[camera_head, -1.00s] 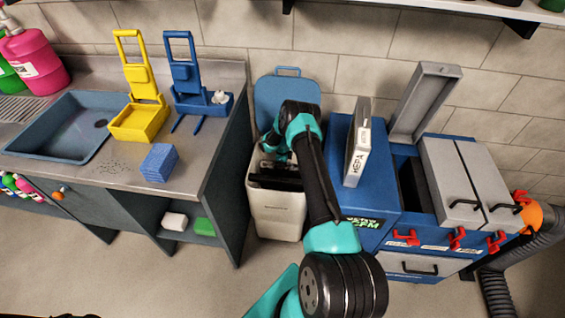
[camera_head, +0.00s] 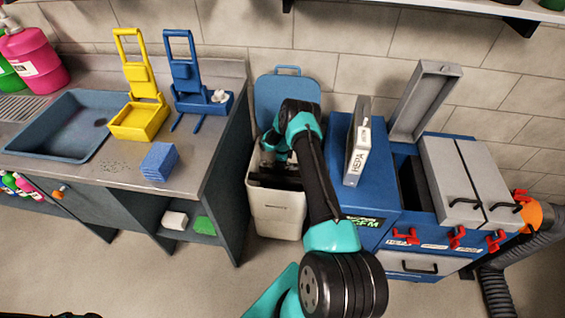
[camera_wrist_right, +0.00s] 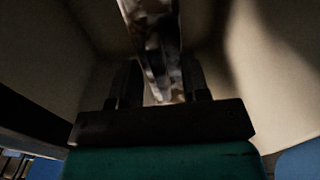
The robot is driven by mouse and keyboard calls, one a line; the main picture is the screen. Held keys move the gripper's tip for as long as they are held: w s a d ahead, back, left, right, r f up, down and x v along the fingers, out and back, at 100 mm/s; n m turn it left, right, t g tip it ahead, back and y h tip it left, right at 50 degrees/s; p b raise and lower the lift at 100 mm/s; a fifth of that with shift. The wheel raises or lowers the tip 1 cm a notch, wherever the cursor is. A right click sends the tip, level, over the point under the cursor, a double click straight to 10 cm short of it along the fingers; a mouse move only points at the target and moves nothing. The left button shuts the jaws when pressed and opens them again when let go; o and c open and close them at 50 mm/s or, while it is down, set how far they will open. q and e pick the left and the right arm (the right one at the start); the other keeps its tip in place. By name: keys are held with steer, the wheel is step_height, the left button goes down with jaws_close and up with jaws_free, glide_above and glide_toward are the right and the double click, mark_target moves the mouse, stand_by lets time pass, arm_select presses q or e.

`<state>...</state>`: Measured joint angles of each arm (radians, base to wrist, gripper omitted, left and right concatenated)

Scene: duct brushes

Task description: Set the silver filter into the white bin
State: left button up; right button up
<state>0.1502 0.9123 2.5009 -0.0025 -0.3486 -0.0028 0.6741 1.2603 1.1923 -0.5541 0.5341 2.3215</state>
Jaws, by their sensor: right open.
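The white bin (camera_head: 277,217) stands on the floor between the counter and the blue machine, its blue lid (camera_head: 287,95) raised behind it. My right arm reaches over it, and my right gripper (camera_head: 275,178) is down at its mouth. In the right wrist view my right gripper (camera_wrist_right: 160,88) is open between the bin's pale inner walls. A silver, grimy-faced slab (camera_wrist_right: 155,40), apparently the silver filter, lies ahead, between and beyond the fingers. Its far end is out of frame; whether it touches a finger is unclear.
A white-framed filter marked HEPA (camera_head: 358,152) stands upright on the blue machine (camera_head: 340,190), right of my arm. The machine's grey lid (camera_head: 425,100) is up. The counter (camera_head: 190,180) with a blue sponge (camera_head: 159,162) borders the bin on the left.

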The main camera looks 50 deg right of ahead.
step_height(320, 180, up, 18)
steer(key=shift+f, duration=0.25)
stand_by(0.4)
step_height(320, 180, up, 5)
stand_by(0.8)
stand_by(0.4)
steer(key=s+a+f+n+t+y, duration=0.15)
steer(key=a+f+n, duration=0.4)
steer(key=a, duration=0.75)
steer(key=s+a+f+n+g+y, duration=0.1)
steer(key=s+a+f+n+y, duration=0.15)
steer(key=a+n, duration=0.8)
steer(key=s+a+r+n, duration=0.2)
steer(key=s+a+n, duration=0.9)
steer(key=s+a, duration=0.6)
steer(key=shift+s+a, duration=0.35)
steer(key=shift+a, duration=0.7)
